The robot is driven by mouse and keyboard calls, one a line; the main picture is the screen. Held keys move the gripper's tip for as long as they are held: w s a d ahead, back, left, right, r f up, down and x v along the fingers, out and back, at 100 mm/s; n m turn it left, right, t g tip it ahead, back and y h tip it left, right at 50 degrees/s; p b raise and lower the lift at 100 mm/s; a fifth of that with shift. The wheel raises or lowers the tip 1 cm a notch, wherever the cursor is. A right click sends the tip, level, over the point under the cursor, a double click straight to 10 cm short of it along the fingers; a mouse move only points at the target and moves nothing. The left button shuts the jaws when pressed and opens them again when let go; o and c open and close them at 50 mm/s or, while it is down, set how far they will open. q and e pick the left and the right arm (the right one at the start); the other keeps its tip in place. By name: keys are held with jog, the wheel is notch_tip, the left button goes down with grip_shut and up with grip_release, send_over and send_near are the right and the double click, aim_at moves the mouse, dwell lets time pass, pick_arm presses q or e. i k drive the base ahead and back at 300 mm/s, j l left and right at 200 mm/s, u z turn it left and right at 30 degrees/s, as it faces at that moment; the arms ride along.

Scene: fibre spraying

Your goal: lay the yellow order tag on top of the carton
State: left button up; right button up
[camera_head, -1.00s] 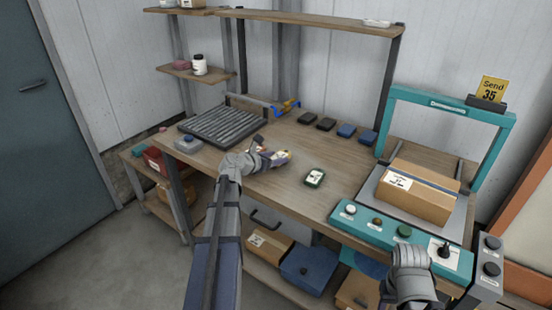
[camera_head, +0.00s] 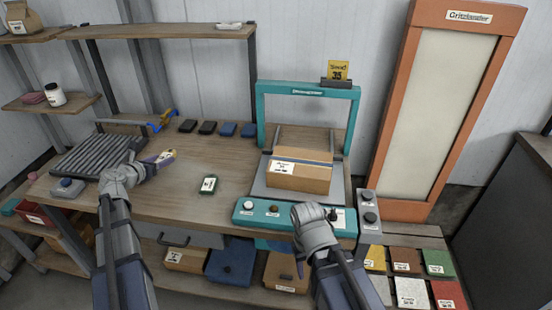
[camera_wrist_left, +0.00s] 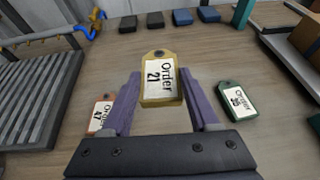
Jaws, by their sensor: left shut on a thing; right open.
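The yellow order tag (camera_wrist_left: 162,80), marked "Order 21", is between the purple fingers of my left gripper (camera_wrist_left: 161,102), which is shut on it. In the head view the tag (camera_head: 166,156) and my left gripper (camera_head: 152,162) are over the left part of the bench, right of the roller rack. The brown carton (camera_head: 298,178), with a white label, sits on the plate inside the teal frame, well to the right of the tag. Its top looks bare. My right gripper (camera_head: 308,232) is open in front of the teal control panel; its fingertips are hard to make out.
A green tag (camera_head: 208,184) lies on the bench between my left gripper and the carton. A red tag (camera_wrist_left: 98,117) lies beside the left finger. The teal frame (camera_head: 262,118) arches over the carton's back. Dark and blue blocks (camera_head: 227,129) line the bench's rear.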

aim_at(301, 162)
jog(key=k+l, duration=0.1)
jog(key=l, duration=0.4)
jog(key=k+l, duration=0.1)
jog(key=l, duration=1.65)
jog(key=i, duration=0.3)
